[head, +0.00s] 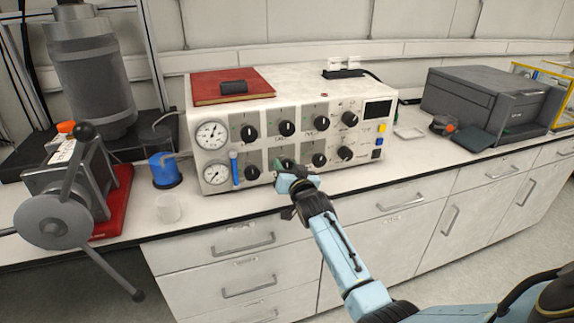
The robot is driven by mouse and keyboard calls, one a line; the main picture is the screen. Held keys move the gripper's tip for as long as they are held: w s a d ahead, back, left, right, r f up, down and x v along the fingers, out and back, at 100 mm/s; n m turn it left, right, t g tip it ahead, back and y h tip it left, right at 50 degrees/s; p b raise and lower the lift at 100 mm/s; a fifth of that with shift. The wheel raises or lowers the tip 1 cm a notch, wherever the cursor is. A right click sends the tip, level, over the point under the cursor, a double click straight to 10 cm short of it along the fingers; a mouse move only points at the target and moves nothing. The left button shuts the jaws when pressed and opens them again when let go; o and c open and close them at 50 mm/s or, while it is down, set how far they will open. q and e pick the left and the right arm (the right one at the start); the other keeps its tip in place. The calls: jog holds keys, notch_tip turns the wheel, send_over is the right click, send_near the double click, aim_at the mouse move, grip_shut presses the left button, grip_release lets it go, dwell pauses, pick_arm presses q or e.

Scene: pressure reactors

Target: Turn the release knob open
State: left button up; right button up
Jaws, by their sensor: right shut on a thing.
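A white control panel box (226,150) stands on the bench with two rows of black knobs and two round gauges (212,134) at its left end. My right gripper (289,173) is at the lower row, in front of the second knob position from the left, and is shut on a knob there. The gripper hides most of that knob, so its turn angle cannot be told. I cannot read the labels to confirm that it is the release knob. My left gripper is not in view.
A red book (215,84) with a dark object lies on the box. A blue-capped jar (165,170), a clear cup (168,208) and a grey machine with a crank (60,205) stand to the left. A dark grey printer-like device (480,98) stands at the right. Drawers (235,243) are below the bench edge.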

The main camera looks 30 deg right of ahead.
jog(key=shift+n+p, duration=0.3)
jog(key=shift+n, duration=1.6)
jog(key=n+p, duration=0.1)
jog(key=n, duration=0.2)
jog(key=shift+n, duration=0.3)
jog(key=n, duration=0.2)
jog(key=shift+n, duration=0.3)
jog(key=n, duration=0.2)
jog(key=shift+n, duration=0.4)
jog(key=n, duration=0.3)
jog(key=shift+n+b, duration=0.35)
jog(key=shift+n, duration=0.05)
jog(key=n, duration=0.3)
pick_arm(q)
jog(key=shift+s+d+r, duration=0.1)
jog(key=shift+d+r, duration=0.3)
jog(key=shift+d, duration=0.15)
pick_arm(e)
jog(key=shift+n, duration=1.1)
